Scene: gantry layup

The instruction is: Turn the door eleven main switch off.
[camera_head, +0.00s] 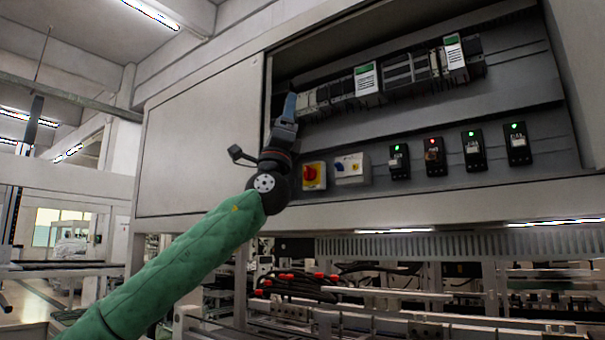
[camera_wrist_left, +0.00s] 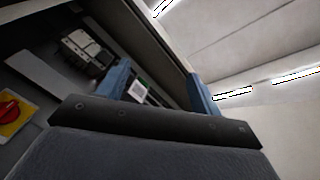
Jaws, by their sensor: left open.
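A red rotary knob on a yellow plate (camera_head: 314,175) is in the open cabinet's lower row, at its left end; I take it for the main switch. Its label is too small to read, and I cannot tell the knob's position. It also shows at the left edge of the left wrist view (camera_wrist_left: 12,112). My left gripper (camera_head: 289,104) points up, above and left of the switch, apart from it. Its two blue fingers are spread, with nothing between them in the left wrist view (camera_wrist_left: 158,85). My right gripper is in neither view.
A grey box with a blue and yellow front (camera_head: 350,168) sits right of the switch. Several black switches with green or red lights (camera_head: 399,162) continue the row. Rail modules (camera_head: 366,80) run above. A plain panel (camera_head: 200,138) is at left.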

